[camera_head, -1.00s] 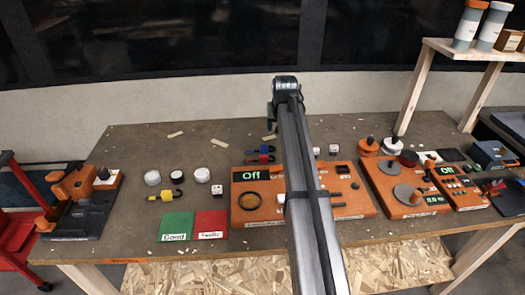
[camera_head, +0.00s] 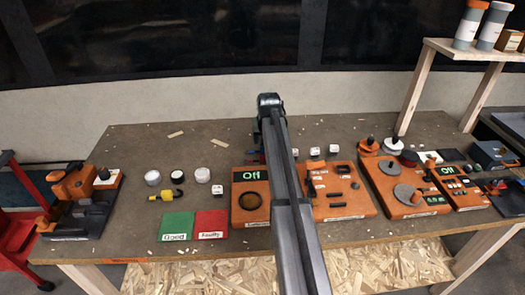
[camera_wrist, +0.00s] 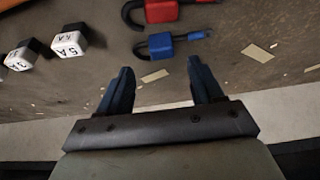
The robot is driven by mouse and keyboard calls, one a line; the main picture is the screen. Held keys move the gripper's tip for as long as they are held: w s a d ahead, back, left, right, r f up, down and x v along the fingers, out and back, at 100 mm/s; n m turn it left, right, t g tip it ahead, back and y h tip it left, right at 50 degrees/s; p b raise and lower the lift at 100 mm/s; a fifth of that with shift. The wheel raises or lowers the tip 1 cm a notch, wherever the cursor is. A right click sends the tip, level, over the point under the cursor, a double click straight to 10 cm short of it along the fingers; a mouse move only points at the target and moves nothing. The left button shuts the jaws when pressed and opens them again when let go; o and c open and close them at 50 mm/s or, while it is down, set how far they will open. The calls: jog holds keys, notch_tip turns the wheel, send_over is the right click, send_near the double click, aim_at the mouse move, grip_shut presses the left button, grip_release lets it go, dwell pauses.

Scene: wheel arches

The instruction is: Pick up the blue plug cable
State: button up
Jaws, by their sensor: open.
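The blue plug cable (camera_wrist: 162,45) lies on the table in the wrist view, a small blue block with a dark curved end at left and a blue tip at right. My gripper (camera_wrist: 158,72) is open and empty. Its two dark fingers point towards the blue plug, which lies just past the fingertips and between their lines. I cannot tell the height between them.
A red plug cable (camera_wrist: 160,10) lies close beyond the blue one. White labelled cubes (camera_wrist: 68,46) stand to the left in the wrist view.

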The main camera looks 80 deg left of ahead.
jog(key=shift+x, duration=2.55)
jog(key=shift+s, duration=0.15)
jog(key=shift+c, duration=0.3)
jog(key=c, duration=1.1)
